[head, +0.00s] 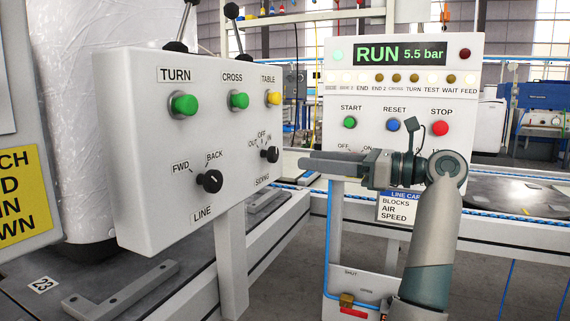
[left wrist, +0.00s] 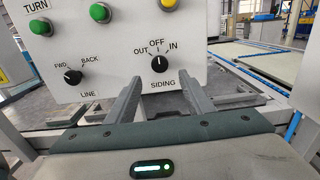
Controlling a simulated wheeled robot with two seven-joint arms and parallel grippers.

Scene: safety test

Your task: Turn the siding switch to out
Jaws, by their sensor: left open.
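The siding switch (head: 270,154) is a small black knob at the lower right of the white switch box (head: 135,130). In the left wrist view the siding switch (left wrist: 159,64) has its white mark pointing up at OFF, between OUT on the left and IN on the right. My left gripper (head: 304,163) is open and empty, just right of the box in the head view. In the left wrist view its two fingers (left wrist: 160,90) are spread below and to either side of the knob, apart from it. My right gripper is not in view.
The line knob (head: 209,181) is left of the siding switch, below green turn (head: 184,105) and cross (head: 239,100) buttons and a yellow table button (head: 273,98). Behind my gripper stands a panel (head: 400,60) reading RUN 5.5 bar, with a red stop button (head: 440,128).

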